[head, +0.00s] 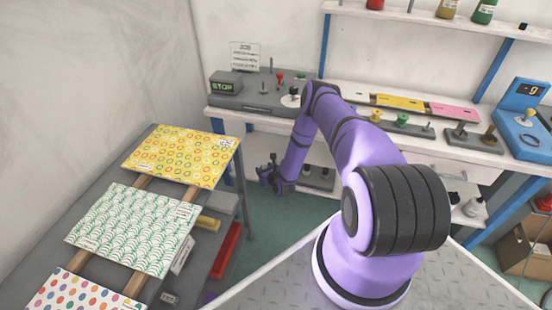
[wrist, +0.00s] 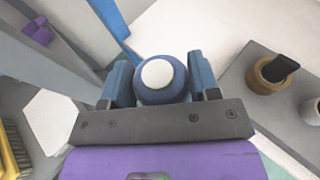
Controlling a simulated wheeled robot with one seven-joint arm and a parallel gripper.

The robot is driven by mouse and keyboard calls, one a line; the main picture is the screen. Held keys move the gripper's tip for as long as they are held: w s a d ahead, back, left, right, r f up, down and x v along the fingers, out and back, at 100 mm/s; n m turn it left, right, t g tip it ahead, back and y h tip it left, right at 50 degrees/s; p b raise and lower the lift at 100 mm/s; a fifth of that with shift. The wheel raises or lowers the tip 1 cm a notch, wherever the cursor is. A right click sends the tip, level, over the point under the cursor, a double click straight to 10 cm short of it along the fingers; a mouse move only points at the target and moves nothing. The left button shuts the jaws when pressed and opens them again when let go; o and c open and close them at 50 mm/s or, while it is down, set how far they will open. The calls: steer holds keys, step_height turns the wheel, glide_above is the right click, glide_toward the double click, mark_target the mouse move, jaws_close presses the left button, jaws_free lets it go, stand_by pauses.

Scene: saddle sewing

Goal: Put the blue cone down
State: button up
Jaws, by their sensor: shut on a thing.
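The blue cone (wrist: 160,98) shows in the wrist view as a round blue body with a white disc on top. It sits between the two fingers of my gripper (wrist: 160,78), which is shut on it. In the head view my gripper (head: 269,172) hangs low between the patterned-sheet rack and the workbench. The cone cannot be made out there. What lies directly under the cone is hidden by it and by the gripper.
A workbench (head: 450,151) with pegs and spools stands at the back. A rack of patterned sheets (head: 150,200) is on the left. In the wrist view, a brown spool (wrist: 262,78) with a black piece stands on a grey surface at right, and a purple piece (wrist: 38,32) is at upper left.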

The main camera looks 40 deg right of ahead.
steer(key=x, duration=1.6)
steer(key=shift+d+f, duration=0.1)
steer(key=shift+f, duration=0.15)
steer(key=o, duration=1.4)
steer(key=shift+c, duration=0.2)
steer(key=shift+w, duration=0.1)
steer(key=v, duration=1.2)
steer(key=shift+r, duration=0.15)
